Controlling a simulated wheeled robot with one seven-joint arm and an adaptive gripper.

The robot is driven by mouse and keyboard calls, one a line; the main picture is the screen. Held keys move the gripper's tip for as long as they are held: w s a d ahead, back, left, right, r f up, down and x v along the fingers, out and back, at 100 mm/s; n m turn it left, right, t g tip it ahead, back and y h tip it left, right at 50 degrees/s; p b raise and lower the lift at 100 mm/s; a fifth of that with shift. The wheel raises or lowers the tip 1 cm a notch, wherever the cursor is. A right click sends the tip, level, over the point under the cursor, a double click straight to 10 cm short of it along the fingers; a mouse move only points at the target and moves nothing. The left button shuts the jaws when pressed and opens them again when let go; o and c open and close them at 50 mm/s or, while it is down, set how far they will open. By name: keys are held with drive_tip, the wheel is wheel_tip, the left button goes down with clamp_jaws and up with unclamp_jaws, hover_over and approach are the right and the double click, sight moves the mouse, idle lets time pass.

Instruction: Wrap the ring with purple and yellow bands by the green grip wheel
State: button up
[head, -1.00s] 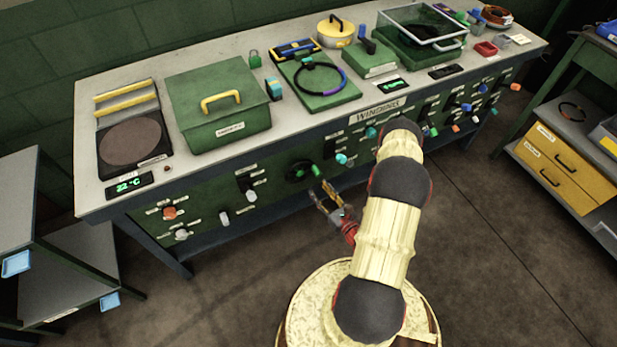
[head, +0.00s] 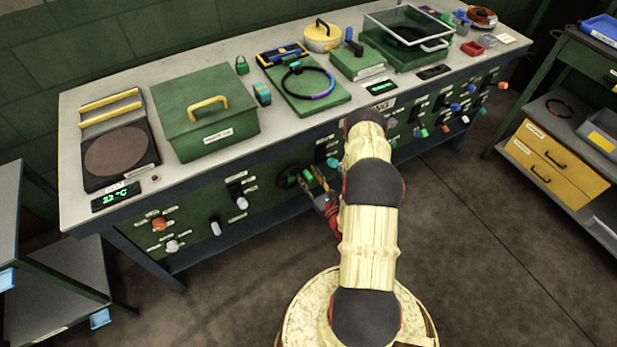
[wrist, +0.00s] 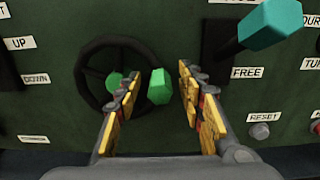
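The wheel (head: 286,177) is a black handwheel on the bench's green front panel. In the wrist view the wheel (wrist: 88,78) has a green hub and a green grip (wrist: 160,87) at its right rim. My gripper (head: 316,183) is in front of the wheel. In the wrist view my gripper (wrist: 159,75) is open, with the green grip between its yellow fingers; I see no clear contact. A dark ring (head: 333,78) with a purple band and a blue one lies on a green board on the bench top; I cannot make out a yellow band.
A teal lever (wrist: 270,32) sticks out beside the wheel, right of my gripper. More knobs and switches line the panel. On top stand a green box (head: 205,115), a hotplate (head: 117,155) and a yellow pot (head: 322,36). Another ring (head: 560,108) lies on the right shelf.

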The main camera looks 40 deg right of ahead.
drive_tip(key=shift+c, duration=0.3)
clamp_jaws()
idle(0.6)
